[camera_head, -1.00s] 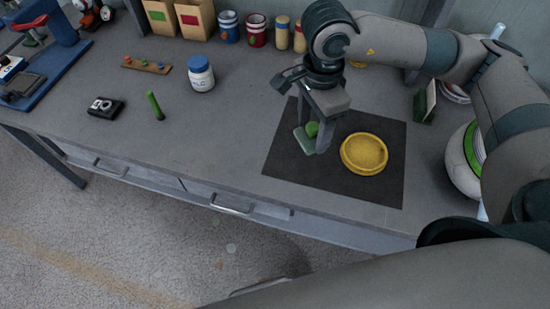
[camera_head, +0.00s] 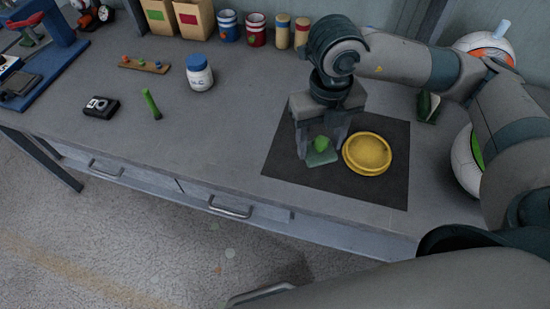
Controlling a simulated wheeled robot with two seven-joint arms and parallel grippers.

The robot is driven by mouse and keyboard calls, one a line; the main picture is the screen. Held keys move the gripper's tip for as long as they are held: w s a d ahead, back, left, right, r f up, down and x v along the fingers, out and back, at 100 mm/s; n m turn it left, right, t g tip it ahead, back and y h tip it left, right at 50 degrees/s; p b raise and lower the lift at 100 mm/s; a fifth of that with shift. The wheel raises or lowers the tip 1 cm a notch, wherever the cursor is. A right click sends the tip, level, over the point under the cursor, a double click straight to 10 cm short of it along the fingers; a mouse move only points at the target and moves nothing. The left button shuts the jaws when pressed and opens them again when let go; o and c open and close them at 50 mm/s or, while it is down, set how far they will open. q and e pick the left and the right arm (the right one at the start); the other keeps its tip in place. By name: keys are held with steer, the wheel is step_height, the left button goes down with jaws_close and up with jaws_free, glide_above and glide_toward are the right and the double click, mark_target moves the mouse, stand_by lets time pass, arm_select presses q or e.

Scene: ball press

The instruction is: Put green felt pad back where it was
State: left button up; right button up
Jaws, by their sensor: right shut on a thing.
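The green felt pad (camera_head: 322,157) is a flat, dull green piece with a brighter green round part (camera_head: 321,144) above it. It is between the fingers of my right gripper (camera_head: 320,149), which is shut on it over the black mat (camera_head: 372,193). The pad is just left of the yellow round dish (camera_head: 367,153). I cannot tell whether the pad touches the mat. The gripper's fingers hide part of the pad's sides. My left gripper is not in view.
A blue-lidded white jar (camera_head: 200,74), a green stick (camera_head: 152,104) and a black device (camera_head: 101,107) stand to the left. Several cans and boxes line the back. White balls (camera_head: 466,162) are at the right, near my arm. The table between jar and mat is clear.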

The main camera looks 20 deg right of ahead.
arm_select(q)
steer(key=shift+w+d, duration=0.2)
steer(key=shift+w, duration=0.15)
arm_select(e)
steer(key=shift+s+f+m, duration=0.1)
steer(key=shift+f+m, duration=0.05)
steer(key=shift+m, duration=0.95)
steer(key=w+a+f+p, duration=0.1)
steer(key=w+a+f, duration=0.1)
steer(key=w, duration=0.1)
steer(key=w+a+f+p, duration=0.1)
steer(key=w+a+f, duration=0.1)
steer(key=w+a, duration=0.1)
steer(key=w+a+f+p, duration=0.1)
steer(key=w+a+f, duration=0.1)
steer(key=w+f, duration=0.1)
steer(key=shift+w+a, duration=0.1)
steer(key=shift+a, duration=0.05)
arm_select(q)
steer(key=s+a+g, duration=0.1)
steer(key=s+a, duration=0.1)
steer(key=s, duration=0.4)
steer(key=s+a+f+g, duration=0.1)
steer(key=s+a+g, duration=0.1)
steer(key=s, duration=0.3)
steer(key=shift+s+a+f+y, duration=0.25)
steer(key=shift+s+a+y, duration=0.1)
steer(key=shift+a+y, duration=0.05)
